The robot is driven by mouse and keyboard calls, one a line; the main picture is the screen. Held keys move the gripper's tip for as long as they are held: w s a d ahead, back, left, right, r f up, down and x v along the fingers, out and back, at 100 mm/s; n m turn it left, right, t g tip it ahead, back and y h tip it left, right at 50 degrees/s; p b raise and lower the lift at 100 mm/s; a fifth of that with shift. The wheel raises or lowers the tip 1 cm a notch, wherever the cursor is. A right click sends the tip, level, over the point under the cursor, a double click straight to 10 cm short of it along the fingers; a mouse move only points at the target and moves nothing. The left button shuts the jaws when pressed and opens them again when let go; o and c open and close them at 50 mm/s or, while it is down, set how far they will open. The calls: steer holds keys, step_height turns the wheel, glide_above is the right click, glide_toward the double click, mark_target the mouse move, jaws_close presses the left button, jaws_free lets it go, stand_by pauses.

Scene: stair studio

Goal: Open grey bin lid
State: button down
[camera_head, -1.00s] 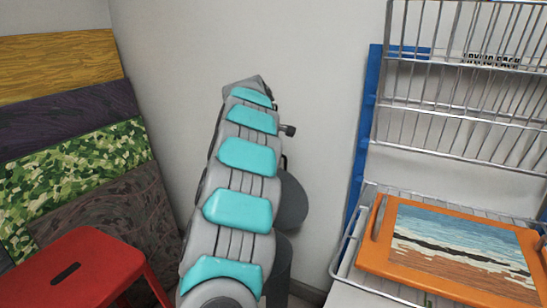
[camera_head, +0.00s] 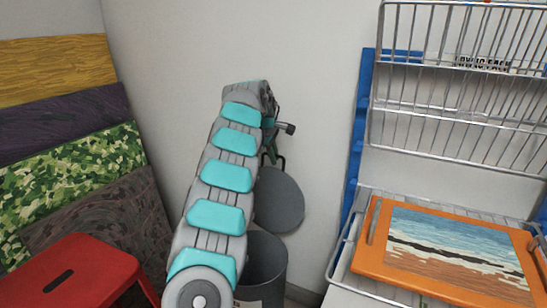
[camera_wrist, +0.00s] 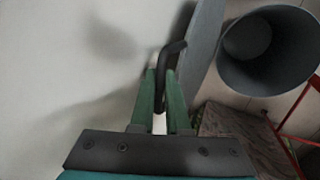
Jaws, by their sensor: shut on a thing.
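The grey bin (camera_head: 264,268) stands on the floor by the wall, partly hidden behind my arm in the head view. In the wrist view the bin (camera_wrist: 262,85) shows its open mouth and inside. Its round grey lid (camera_head: 281,200) stands steeply tilted above the bin, and shows nearly edge-on in the wrist view (camera_wrist: 203,45). A black bent handle (camera_wrist: 174,47) sticks out from the lid. My gripper (camera_wrist: 160,95) has its green fingers shut on the handle. In the head view my gripper (camera_head: 270,143) is mostly hidden by my arm.
A red stool (camera_head: 85,275) stands at the lower left. Patterned boards (camera_head: 85,165) lean against the left wall. A wire rack (camera_head: 450,130) with an orange-framed picture (camera_head: 450,250) stands at the right. The wall behind is bare.

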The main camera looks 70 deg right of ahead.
stand_by(0.4)
steer(key=c, duration=0.9)
jaws_free()
steer(key=shift+a, duration=0.2)
